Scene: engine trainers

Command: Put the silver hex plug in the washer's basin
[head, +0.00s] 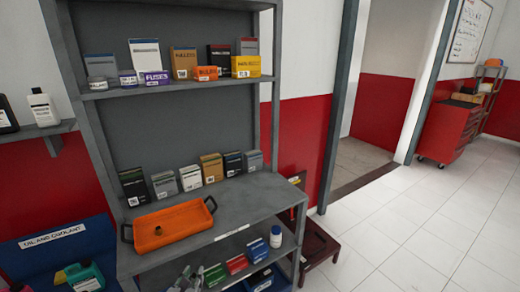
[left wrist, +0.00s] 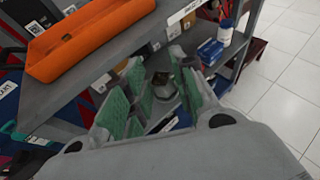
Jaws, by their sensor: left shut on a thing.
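My left gripper (head: 186,279) is low at the bottom of the head view, in front of the lower shelf. In the left wrist view its green-padded fingers (left wrist: 160,95) are closed around a small grey piece with a dark face (left wrist: 163,84). It looks like the silver hex plug, but it is small and partly hidden by the pads. I cannot make out the washer or its basin in either view. My right gripper is not in view.
An orange tray (head: 172,228) with dark handles sits on the grey shelf unit (head: 245,200). Boxes (head: 211,166) line its back. A white bottle (head: 275,237) and small boxes (head: 237,264) stand on the lower shelf. The tiled floor (head: 400,230) at right is clear.

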